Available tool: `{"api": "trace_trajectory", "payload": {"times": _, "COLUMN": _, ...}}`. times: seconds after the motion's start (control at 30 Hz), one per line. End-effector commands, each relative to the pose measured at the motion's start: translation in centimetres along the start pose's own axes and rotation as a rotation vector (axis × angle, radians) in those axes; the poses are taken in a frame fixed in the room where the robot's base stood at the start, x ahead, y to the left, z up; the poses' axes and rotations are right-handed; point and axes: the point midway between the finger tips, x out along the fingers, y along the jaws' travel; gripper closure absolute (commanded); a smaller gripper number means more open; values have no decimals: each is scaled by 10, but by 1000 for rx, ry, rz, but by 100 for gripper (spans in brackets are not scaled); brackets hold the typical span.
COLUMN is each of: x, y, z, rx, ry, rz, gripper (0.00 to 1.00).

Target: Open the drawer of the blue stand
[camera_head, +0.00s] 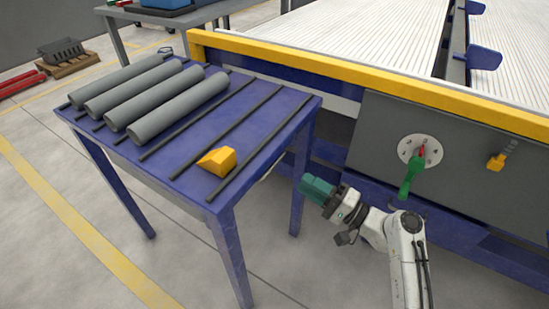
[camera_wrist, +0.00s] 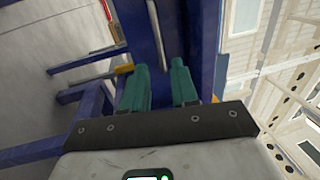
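The blue stand (camera_head: 232,118) is a blue table with dark rails across its top, left of centre in the head view. No drawer front or handle is visible on it in that view. My gripper (camera_head: 317,187) has green fingers and is right of the stand's near right legs, below its top. In the wrist view my gripper (camera_wrist: 159,70) is open, with a gap between its fingers and nothing held. Beyond the fingers is blue framework (camera_wrist: 200,30) with a thin grey bar (camera_wrist: 157,35); I cannot tell whether this bar is a drawer handle.
Three grey pipes (camera_head: 180,104) lie on the stand's left side, and a yellow wedge (camera_head: 217,161) sits near its front right. A large machine with a yellow rail (camera_head: 370,82) and a green-handled switch (camera_head: 411,175) stands right. Open floor (camera_head: 60,240) lies left.

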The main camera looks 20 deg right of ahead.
Motion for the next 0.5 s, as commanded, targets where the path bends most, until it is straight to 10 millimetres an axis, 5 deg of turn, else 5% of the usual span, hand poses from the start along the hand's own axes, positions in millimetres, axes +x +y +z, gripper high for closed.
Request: {"api": "trace_trajectory", "payload": {"times": 0.5, "x": 83, "y": 2, "z": 2, "rx": -3, "ry": -7, "rz": 1, "gripper": 71}}
